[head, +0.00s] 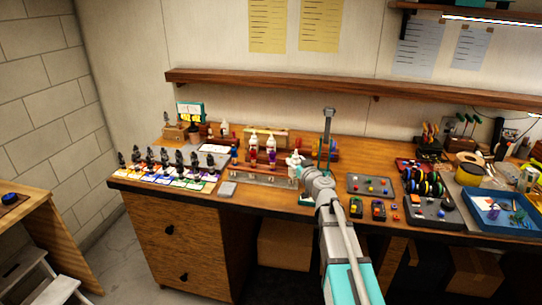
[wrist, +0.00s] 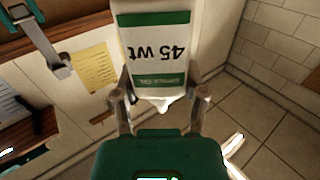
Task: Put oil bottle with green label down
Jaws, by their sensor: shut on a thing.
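The oil bottle (wrist: 158,52) is white with green bands on its label and the text "45 wt", which reads upside down in the wrist view. My gripper (wrist: 162,100) is shut on it, one finger on each side of its lower part in that view. In the head view my gripper (head: 298,168) is over the workbench (head: 262,202), near its middle. A white shape beside the gripper there is too small to tell apart clearly. The bottle's underside and its clearance above the bench cannot be judged.
Several small dark-capped bottles (head: 178,158) stand in a row on the bench at left. White-topped bottles (head: 271,148) stand on a stand behind. A dark tray (head: 370,178) with coloured parts and a blue tray (head: 480,205) lie right. A wall shelf (head: 270,82) runs above.

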